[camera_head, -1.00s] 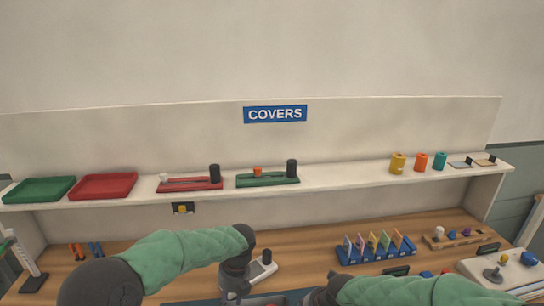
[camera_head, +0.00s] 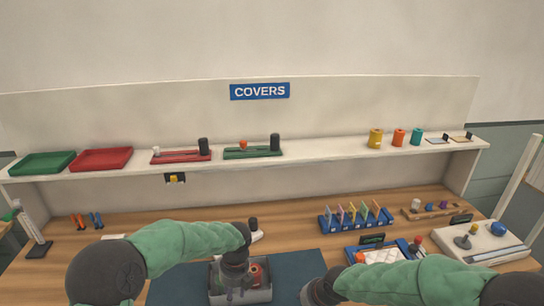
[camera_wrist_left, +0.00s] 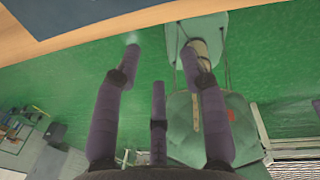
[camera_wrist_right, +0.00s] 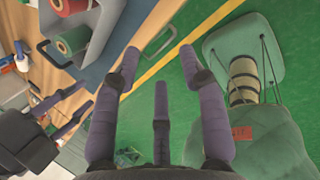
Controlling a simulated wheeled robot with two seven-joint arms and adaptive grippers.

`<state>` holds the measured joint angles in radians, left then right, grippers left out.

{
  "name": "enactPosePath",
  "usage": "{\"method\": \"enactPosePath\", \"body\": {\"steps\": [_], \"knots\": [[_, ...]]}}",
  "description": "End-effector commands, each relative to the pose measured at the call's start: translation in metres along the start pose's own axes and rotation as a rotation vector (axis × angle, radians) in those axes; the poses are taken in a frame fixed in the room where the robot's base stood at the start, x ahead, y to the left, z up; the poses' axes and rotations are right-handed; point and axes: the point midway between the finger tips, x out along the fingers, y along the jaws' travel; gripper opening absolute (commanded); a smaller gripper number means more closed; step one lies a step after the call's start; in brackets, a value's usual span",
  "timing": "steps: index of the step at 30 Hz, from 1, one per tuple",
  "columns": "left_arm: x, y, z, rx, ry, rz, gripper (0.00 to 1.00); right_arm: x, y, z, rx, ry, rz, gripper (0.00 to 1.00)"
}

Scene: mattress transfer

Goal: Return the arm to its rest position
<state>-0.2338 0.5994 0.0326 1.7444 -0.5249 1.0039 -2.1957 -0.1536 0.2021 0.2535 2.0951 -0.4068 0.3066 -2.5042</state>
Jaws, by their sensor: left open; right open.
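My left arm reaches in from the left in the head view, and its gripper (camera_head: 236,292) hangs in front of a grey bin (camera_head: 265,295) at the bottom edge. In the left wrist view the left gripper (camera_wrist_left: 161,52) is open and empty above green floor. My right arm lies at the bottom right of the head view; its fingers are not clear there. In the right wrist view the right gripper (camera_wrist_right: 159,58) is open and empty, with the grey bin, holding a red and a green roll, at upper left. My left gripper's fingers also show there (camera_wrist_right: 62,110).
The wooden bench (camera_head: 290,225) carries a dark blue mat (camera_head: 300,268), a blue rack (camera_head: 345,225) of coloured cards and a white control box (camera_head: 485,245). A white shelf (camera_head: 320,150) above holds trays and coloured cylinders. My green-padded body (camera_wrist_right: 240,125) is close to the right gripper.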

Motion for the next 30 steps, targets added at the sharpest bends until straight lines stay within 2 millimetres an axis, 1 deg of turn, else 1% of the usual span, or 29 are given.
{"method": "enactPosePath", "body": {"steps": [1, 5, 8, 11, 12, 14, 15, 17, 21, 26, 30], "knots": [[0.010, -0.001, -0.004, -0.034, 0.013, -0.008, 0.42, 0.007, -0.003, -0.004, 0.047, 0.010, 0.001, 0.42], [0.037, -0.005, -0.013, -0.163, 0.044, -0.042, 0.42, 0.025, -0.009, -0.016, 0.209, 0.034, 0.005, 0.42], [0.061, -0.009, -0.023, -0.291, 0.078, -0.071, 0.42, 0.041, -0.015, -0.027, 0.369, 0.056, 0.006, 0.42], [0.094, -0.012, -0.038, -0.468, 0.129, -0.103, 0.42, 0.063, -0.024, -0.043, 0.584, 0.087, 0.000, 0.42], [0.107, -0.014, -0.045, -0.555, 0.154, -0.117, 0.42, 0.073, -0.028, -0.051, 0.686, 0.100, -0.004, 0.42], [0.128, -0.016, -0.057, -0.691, 0.194, -0.134, 0.42, 0.087, -0.034, -0.063, 0.846, 0.119, -0.014, 0.42], [0.141, -0.017, -0.064, -0.784, 0.220, -0.143, 0.42, 0.097, -0.038, -0.071, 0.953, 0.130, -0.022, 0.42], [0.160, -0.018, -0.076, -0.927, 0.262, -0.152, 0.42, 0.110, -0.044, -0.083, 1.114, 0.146, -0.036, 0.42], [0.199, -0.018, -0.103, -1.266, 0.358, -0.159, 0.42, 0.138, -0.059, -0.113, 1.491, 0.177, -0.084, 0.42], [0.238, -0.014, -0.134, -1.665, 0.465, -0.135, 0.42, 0.167, -0.076, -0.149, 1.921, 0.192, -0.158, 0.42], [0.267, -0.006, -0.161, -2.023, 0.550, -0.092, 0.42, 0.189, -0.092, -0.181, 2.298, 0.184, -0.238, 0.42]]}}
